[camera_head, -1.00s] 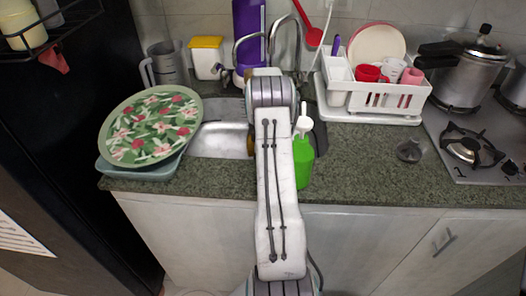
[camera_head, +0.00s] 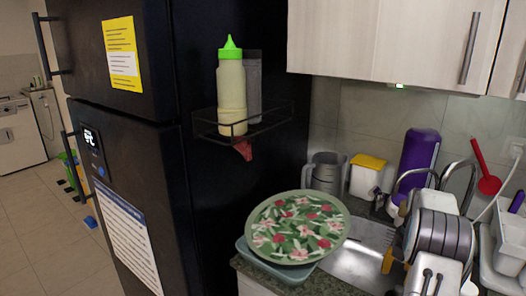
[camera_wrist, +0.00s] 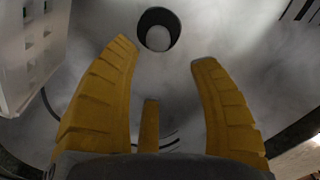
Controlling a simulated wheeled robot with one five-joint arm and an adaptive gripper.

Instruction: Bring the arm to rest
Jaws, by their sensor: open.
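My gripper (camera_wrist: 163,55) is open and empty in the wrist view, its yellow fingers spread over a grey metal sink surface with a round drain hole (camera_wrist: 158,30). In the head view my arm stands at the lower right, over the sink (camera_head: 362,262). Only a bit of a yellow finger (camera_head: 388,262) shows there beside the arm; the rest of the gripper is hidden.
A black fridge (camera_head: 180,160) with a wire shelf (camera_head: 240,122) holding a green-capped bottle (camera_head: 231,90) stands left. A floral plate (camera_head: 297,228) lies on a blue-grey tub (camera_head: 275,268). A grey jug (camera_head: 325,174) and purple bottle (camera_head: 417,160) stand behind.

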